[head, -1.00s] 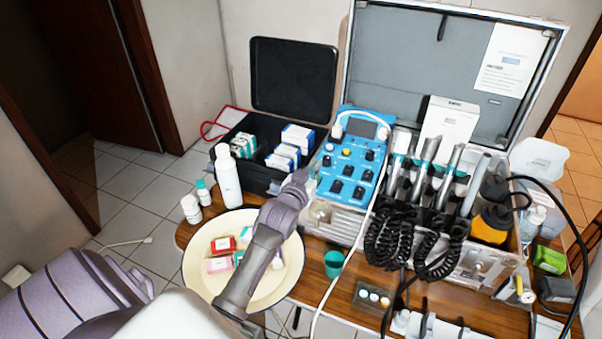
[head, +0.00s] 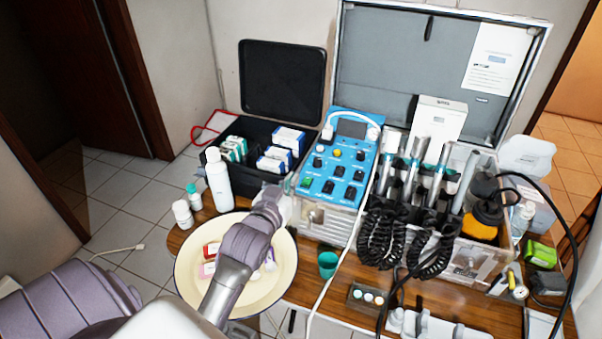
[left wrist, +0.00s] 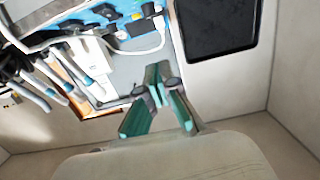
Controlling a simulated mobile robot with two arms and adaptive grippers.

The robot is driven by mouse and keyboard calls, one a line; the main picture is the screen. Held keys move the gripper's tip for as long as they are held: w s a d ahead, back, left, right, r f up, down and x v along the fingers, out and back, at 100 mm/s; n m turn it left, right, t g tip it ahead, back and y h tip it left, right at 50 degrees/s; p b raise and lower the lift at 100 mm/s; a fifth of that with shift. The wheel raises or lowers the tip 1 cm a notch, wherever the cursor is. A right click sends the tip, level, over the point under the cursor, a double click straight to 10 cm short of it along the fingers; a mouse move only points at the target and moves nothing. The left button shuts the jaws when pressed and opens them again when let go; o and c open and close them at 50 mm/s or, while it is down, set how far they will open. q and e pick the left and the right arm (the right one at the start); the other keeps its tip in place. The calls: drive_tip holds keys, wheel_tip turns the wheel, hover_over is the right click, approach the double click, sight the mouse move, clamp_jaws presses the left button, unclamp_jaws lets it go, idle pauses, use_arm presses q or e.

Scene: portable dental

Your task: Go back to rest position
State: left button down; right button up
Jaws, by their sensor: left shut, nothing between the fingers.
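My left arm comes in from the lower left in the head view. Its gripper (head: 268,202) is over the far rim of the cream round basin (head: 184,277), in front of the black case. The left wrist view shows the two teal-edged fingers (left wrist: 156,92) with their tips close together and nothing between them. Small red and pink boxes (head: 209,259) lie in the basin, partly hidden by my arm. My right gripper is not in view.
A blue control unit (head: 341,170) and an open grey case (head: 400,70) with corded handpieces stand on the wooden table (head: 330,297). A black case (head: 240,180) with boxes and white bottles (head: 219,180) stand left. A teal cup (head: 328,264) is close right of the basin.

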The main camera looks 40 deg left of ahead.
use_arm(q)
drive_tip(key=s+d+f+m+g+h, duration=0.25)
drive_tip(key=s+d+f+g, duration=0.35)
drive_tip(key=s+d+f, duration=0.3)
drive_tip(key=s+d+f+m+g+h, duration=0.1)
drive_tip(key=s+d+f+g, duration=0.2)
drive_tip(key=s, duration=0.5)
drive_tip(key=s+d+f+m+g+h, duration=0.1)
drive_tip(key=s+d+f+g, duration=0.25)
drive_tip(key=s, duration=0.45)
wheel_tip(320, 180, down, 27)
drive_tip(key=s+g, duration=0.2)
drive_tip(key=s+a+f, duration=0.3)
drive_tip(key=s+f, duration=1.2)
drive_tip(key=s, duration=0.1)
drive_tip(key=shift+s+a+g+y, duration=0.15)
drive_tip(key=shift+a+g+y, duration=0.2)
drive_tip(key=shift+a+g, duration=0.1)
